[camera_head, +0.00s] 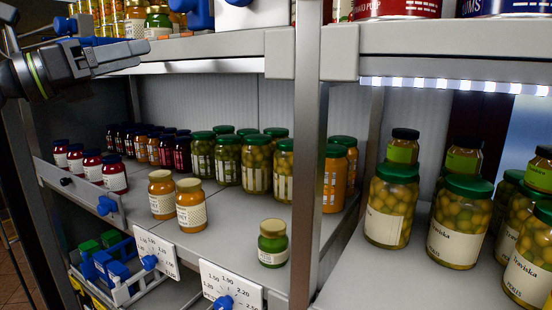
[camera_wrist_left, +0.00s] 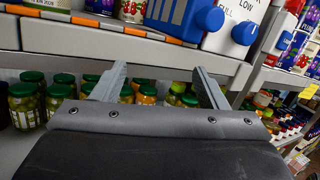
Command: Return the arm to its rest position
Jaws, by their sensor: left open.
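My left gripper (camera_head: 115,55) shows at the upper left in the head view, in front of the shelf rack and near the upper shelf's edge. In the left wrist view my left gripper (camera_wrist_left: 158,72) has its two grey fingers spread apart, with nothing held between them. Jars stand on the shelf beyond the fingers. My right gripper is in neither view.
A metal post (camera_head: 305,150) divides the rack. Price dials (camera_head: 232,289) and a blue-and-white basket (camera_head: 115,272) are below. The upper shelf (camera_head: 215,46) overhangs.

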